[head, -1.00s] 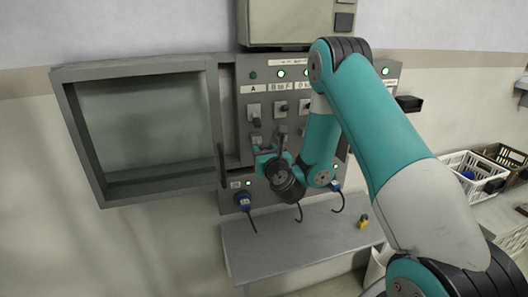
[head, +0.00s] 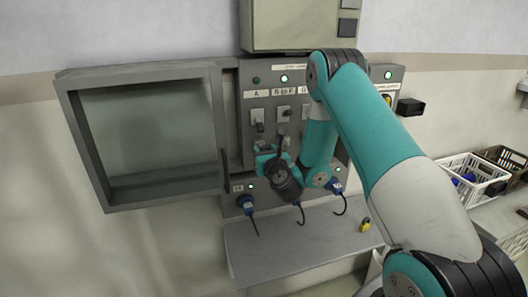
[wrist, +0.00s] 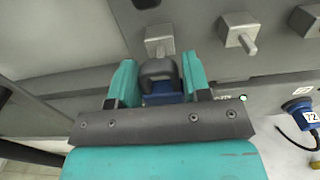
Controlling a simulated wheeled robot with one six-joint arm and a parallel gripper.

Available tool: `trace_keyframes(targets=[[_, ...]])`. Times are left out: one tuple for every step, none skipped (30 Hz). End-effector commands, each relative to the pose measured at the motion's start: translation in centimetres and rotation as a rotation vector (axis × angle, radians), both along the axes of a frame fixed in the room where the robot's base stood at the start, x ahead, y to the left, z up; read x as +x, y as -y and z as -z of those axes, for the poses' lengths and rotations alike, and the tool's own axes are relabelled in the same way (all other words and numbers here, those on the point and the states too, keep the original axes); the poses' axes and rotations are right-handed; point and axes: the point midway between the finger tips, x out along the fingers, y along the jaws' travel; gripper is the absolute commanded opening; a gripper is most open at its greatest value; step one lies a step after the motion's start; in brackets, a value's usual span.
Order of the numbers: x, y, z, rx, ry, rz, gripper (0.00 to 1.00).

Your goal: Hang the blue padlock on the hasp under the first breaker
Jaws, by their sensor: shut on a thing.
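My gripper (wrist: 158,82) is shut on the blue padlock (wrist: 163,98), whose blue body sits between the teal fingers. Its dark shackle (wrist: 158,68) points toward the panel. A grey metal hasp (wrist: 159,36) with a short peg is just beyond the shackle in the wrist view; I cannot tell whether the shackle is around the peg or only close to it. In the head view my gripper (head: 266,161) is at the panel below the first breaker (head: 257,120), labelled A. The padlock is hard to make out there.
More hasps (wrist: 238,33) stand to the right along the panel. Blue plugs (head: 245,204) with hanging cables are below. A grey shelf (head: 270,255) holds a small yellow padlock (head: 365,225). An open cabinet door (head: 140,190) is at left.

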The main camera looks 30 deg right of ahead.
Motion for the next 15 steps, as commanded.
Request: trace_keyframes(targets=[[0.1, 0.2, -0.1, 0.0, 0.0, 0.002, 0.15], [0.1, 0.2, -0.1, 0.0, -0.001, 0.002, 0.15], [0.1, 0.3, -0.1, -0.001, -0.001, 0.003, 0.15], [0.2, 0.4, -0.1, -0.001, 0.0, 0.004, 0.15], [0.2, 0.5, -0.1, -0.001, 0.0, 0.005, 0.15], [0.3, 0.6, -0.1, -0.001, 0.0, 0.005, 0.15], [0.3, 0.7, -0.1, -0.001, 0.0, 0.006, 0.15], [0.3, 0.7, -0.1, -0.001, 0.0, 0.007, 0.15], [0.4, 0.8, -0.1, -0.001, 0.0, 0.007, 0.15], [0.4, 0.9, -0.1, 0.0, 0.0, 0.008, 0.15], [0.4, 1.0, -0.1, 0.0, -0.001, 0.008, 0.15], [0.5, 1.0, -0.1, 0.0, -0.001, 0.009, 0.15], [0.5, 1.1, -0.1, 0.0, 0.0, 0.01, 0.15], [0.5, 1.1, -0.1, 0.0, 0.0, 0.01, 0.15], [0.5, 1.2, -0.1, 0.001, 0.0, 0.01, 0.15]])
